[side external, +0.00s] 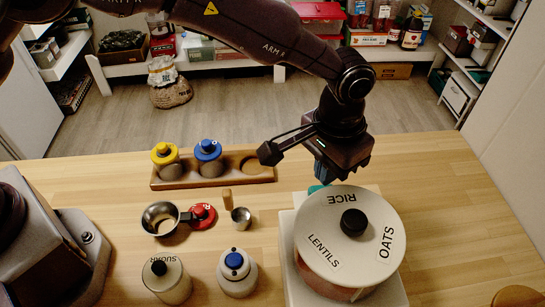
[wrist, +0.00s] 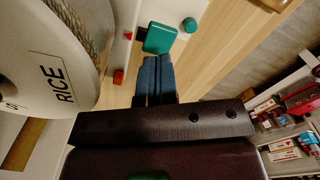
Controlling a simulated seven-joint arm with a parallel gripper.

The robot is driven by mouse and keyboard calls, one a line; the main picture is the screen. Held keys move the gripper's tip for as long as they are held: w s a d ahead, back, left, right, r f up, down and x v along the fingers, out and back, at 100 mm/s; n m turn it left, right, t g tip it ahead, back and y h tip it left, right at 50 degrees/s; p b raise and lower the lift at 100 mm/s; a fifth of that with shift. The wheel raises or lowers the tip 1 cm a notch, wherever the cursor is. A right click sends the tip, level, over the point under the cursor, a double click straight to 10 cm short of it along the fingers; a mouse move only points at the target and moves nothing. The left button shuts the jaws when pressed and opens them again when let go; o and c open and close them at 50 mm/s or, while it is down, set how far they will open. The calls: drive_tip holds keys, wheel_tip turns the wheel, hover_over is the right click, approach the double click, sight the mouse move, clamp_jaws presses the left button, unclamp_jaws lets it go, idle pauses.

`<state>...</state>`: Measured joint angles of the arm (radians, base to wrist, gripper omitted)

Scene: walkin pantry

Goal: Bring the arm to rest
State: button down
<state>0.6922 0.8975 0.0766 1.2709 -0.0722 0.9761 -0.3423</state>
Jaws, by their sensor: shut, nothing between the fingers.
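My gripper (side external: 320,177) hangs over the table, just behind the round dispenser (side external: 349,239) labelled RICE, OATS and LENTILS. Its blue fingers (wrist: 157,72) are together with nothing between them in the wrist view. A green block (wrist: 159,39) on the dispenser's base lies just beyond the fingertips; I cannot tell whether they touch it. A bit of green (side external: 316,188) also shows below the fingers in the side view. The dispenser fills the left of the wrist view.
Left of the dispenser stand a wooden rack (side external: 212,176) with yellow-topped and blue-topped jars, a metal cup (side external: 160,218), a red lid (side external: 202,215), a sugar jar (side external: 166,279) and a white blue-topped jar (side external: 237,272).

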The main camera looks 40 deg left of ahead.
drive_tip(key=s+a+r+n+t+h, duration=0.1)
drive_tip(key=s+a+r+t, duration=0.15)
drive_tip(key=a+r, duration=1.45)
drive_tip(key=s+a+r+n+t, duration=0.1)
drive_tip(key=s+a+r, duration=0.1)
drive_tip(key=s+a, duration=0.5)
drive_tip(key=s+a+r+n+t+y, duration=0.1)
drive_tip(key=s+a+r+t, duration=0.1)
drive_tip(key=s+a, duration=0.5)
drive_tip(key=s, duration=0.5)
drive_tip(key=shift+r, duration=0.1)
